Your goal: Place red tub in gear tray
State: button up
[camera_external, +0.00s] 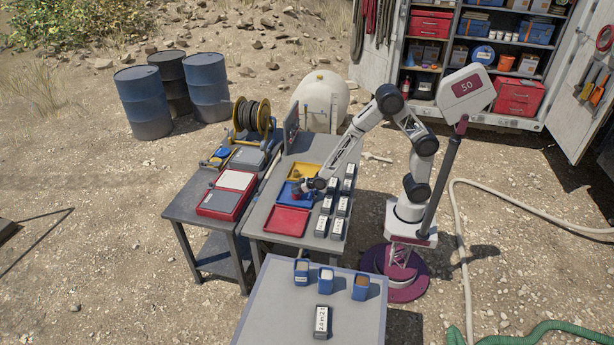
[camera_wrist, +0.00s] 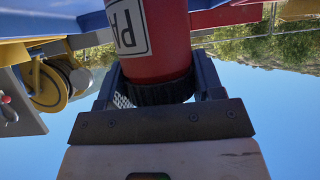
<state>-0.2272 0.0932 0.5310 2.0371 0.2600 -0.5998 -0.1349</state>
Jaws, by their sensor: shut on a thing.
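A red tub (camera_wrist: 172,55) with a white label, its letters partly cut off, is between the fingers of my gripper (camera_wrist: 157,88) in the wrist view. The fingers are shut on it near its dark ribbed end. In the external view my gripper (camera_external: 306,187) is low over the blue tray (camera_external: 302,204). The tub is too small there to tell whether it touches the tray. A yellow tray (camera_external: 304,173) lies behind and a red tray (camera_external: 287,221) in front. I cannot read which one is the gear tray.
Several dark labelled boxes (camera_external: 337,229) stand in rows to the right of the trays. A side table with a red case (camera_external: 226,195) and a hose reel (camera_external: 251,117) is at the left. The front table (camera_external: 270,315) holds blue containers (camera_external: 327,279) and another dark box (camera_external: 321,322).

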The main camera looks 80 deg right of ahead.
jog(key=shift+f, duration=0.2)
jog(key=shift+s+f, duration=0.15)
jog(key=shift+f, duration=0.4)
jog(key=o, duration=1.2)
jog(key=shift+c, duration=0.2)
jog(key=shift+r, duration=0.6)
jog(key=shift+s+r, duration=0.4)
jog(key=v, duration=1.1)
jog(key=shift+w+d+r, duration=0.1)
